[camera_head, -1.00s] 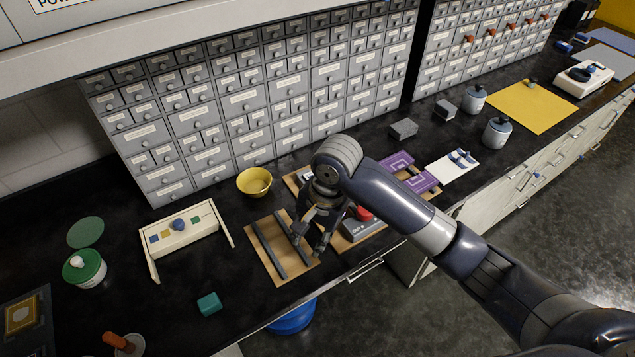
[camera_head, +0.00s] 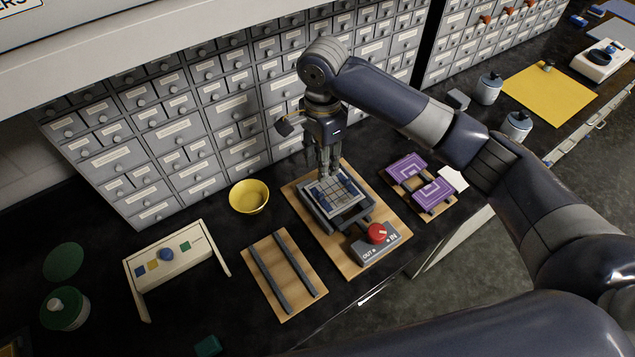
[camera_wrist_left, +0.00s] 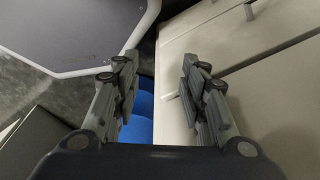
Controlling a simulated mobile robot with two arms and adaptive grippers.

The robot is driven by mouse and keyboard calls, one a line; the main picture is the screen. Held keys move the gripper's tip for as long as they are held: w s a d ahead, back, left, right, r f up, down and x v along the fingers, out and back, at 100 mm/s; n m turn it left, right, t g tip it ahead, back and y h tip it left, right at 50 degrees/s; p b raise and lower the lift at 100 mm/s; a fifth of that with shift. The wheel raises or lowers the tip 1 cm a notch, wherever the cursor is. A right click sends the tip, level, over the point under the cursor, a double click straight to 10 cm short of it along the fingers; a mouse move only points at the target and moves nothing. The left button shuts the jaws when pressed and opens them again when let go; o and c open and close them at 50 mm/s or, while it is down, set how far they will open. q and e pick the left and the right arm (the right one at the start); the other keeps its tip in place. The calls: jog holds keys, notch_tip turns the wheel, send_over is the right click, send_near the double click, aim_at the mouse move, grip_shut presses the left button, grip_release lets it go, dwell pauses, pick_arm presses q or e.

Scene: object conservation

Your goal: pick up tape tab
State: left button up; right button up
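I cannot make out with certainty which piece is the tape tab. A press-like device (camera_head: 340,222) with a pale gridded plate (camera_head: 338,205) and small blue pieces at the plate's edges sits on a wooden board (camera_head: 298,203). My right gripper (camera_head: 329,172) points down over the plate's back part. Its fingers look close together, but whether they are shut or touching anything is not clear. My left gripper (camera_wrist_left: 160,98) is open and empty in the left wrist view, low by the pale cabinet front (camera_wrist_left: 235,60), away from the device.
A red knob (camera_head: 376,233) stands at the board's front. A wooden board with two dark rails (camera_head: 283,272), a yellow bowl (camera_head: 249,197) and a white stand (camera_head: 176,260) lie left. Purple plates (camera_head: 407,168) lie right. Drawer cabinets (camera_head: 215,110) rise close behind.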

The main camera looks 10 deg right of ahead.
aim_at(321, 195)
jog(key=f, duration=0.2)
jog(key=s+f+p, duration=0.1)
jog(key=f, duration=0.1)
jog(key=shift+s, duration=0.2)
jog(key=shift+f, duration=0.25)
notch_tip(321, 195, down, 5)
jog(key=shift+a+p, duration=0.15)
jog(key=shift+p, duration=0.9)
pick_arm(q)
jog(key=s+r, duration=0.1)
jog(key=s, duration=0.1)
jog(key=s+r, duration=0.2)
jog(key=shift+a, duration=0.1)
pick_arm(e)
grip_shut()
